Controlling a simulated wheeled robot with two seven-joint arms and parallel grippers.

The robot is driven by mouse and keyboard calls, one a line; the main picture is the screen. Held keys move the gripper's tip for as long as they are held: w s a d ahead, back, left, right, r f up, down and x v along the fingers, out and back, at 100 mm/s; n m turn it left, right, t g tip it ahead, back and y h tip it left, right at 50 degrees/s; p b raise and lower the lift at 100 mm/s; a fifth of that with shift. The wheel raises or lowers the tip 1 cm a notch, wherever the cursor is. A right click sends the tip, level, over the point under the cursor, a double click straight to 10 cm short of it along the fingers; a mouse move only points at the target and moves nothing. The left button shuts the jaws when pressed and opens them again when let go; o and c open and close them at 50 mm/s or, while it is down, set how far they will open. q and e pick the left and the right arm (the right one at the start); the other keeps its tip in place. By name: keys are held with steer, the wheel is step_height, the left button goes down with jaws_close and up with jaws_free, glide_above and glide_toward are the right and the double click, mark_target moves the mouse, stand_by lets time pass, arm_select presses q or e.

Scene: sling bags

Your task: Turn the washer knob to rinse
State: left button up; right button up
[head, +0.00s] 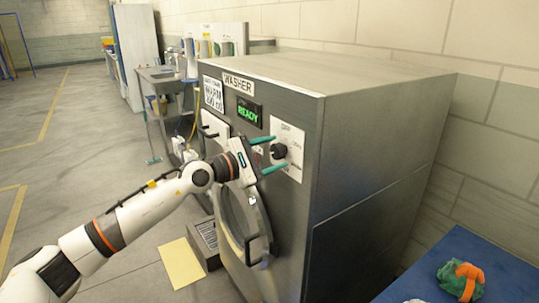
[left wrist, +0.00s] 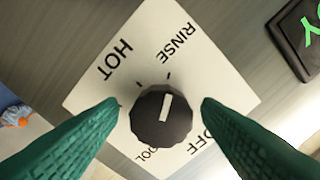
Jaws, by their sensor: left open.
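The dark round washer knob (head: 279,151) sits on a white dial plate (head: 297,134) on the front of the grey washer (head: 345,130). In the left wrist view the knob (left wrist: 150,122) has a white pointer mark, roughly in line with the tick on the RINSE side. The plate reads HOT, RINSE, OFF and a partly hidden label ending in "OOL". My left gripper (left wrist: 160,104) is open, its green fingers on either side of the knob with gaps showing. It also shows in the head view (head: 275,153). My right gripper is out of view.
A green READY display (head: 248,113) is left of the dial. The round washer door (head: 240,225) is below my gripper. A blue surface (head: 445,270) with a green and orange item (head: 462,279) is at lower right. Open floor lies left.

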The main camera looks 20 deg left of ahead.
arm_select(q)
steer(key=shift+s+a+f, duration=0.1)
steer(key=shift+s+a, duration=0.3)
steer(key=b+v, duration=0.4)
steer(key=v, duration=0.7)
steer(key=shift+b, duration=0.4)
